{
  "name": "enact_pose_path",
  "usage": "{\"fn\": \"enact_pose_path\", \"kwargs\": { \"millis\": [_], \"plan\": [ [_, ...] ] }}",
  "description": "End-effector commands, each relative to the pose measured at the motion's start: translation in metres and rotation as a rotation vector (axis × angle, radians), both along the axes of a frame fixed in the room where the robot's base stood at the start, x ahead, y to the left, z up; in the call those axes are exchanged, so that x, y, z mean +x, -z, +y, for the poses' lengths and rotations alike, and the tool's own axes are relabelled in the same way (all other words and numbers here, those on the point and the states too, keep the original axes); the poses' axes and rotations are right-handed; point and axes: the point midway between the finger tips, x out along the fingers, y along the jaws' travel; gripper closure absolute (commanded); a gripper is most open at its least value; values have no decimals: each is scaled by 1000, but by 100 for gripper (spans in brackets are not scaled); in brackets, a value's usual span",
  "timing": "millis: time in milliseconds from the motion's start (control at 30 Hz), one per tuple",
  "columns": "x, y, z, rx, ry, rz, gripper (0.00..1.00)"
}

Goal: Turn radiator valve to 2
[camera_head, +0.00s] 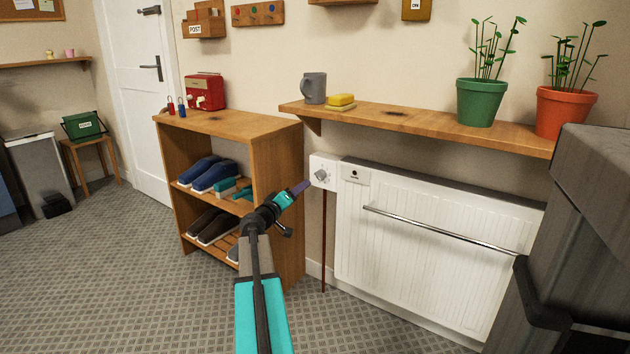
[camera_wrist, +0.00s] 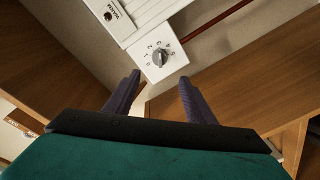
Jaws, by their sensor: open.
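The radiator valve (camera_head: 321,175) is a grey knob on a white square plate at the left end of the white radiator (camera_head: 430,245). In the wrist view the valve knob (camera_wrist: 159,57) shows with numbers around it; the knob's exact setting is too small to tell. My gripper (camera_head: 303,187) is just left of the valve in the head view. In the wrist view its two dark fingers (camera_wrist: 160,95) are apart, with nothing between them, and the knob lies beyond their tips. The fingers do not appear to touch the knob.
A wooden shoe rack (camera_head: 277,165) stands close to the left of my arm.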

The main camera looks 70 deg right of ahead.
Motion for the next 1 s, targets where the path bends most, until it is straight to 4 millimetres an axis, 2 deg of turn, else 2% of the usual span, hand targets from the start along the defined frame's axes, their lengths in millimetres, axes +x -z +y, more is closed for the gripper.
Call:
{"fn": "enact_pose_path", "kwargs": {
  "millis": [1000],
  "plan": [
    [-14,1,-101,0,1,0,50]
  ]
}}
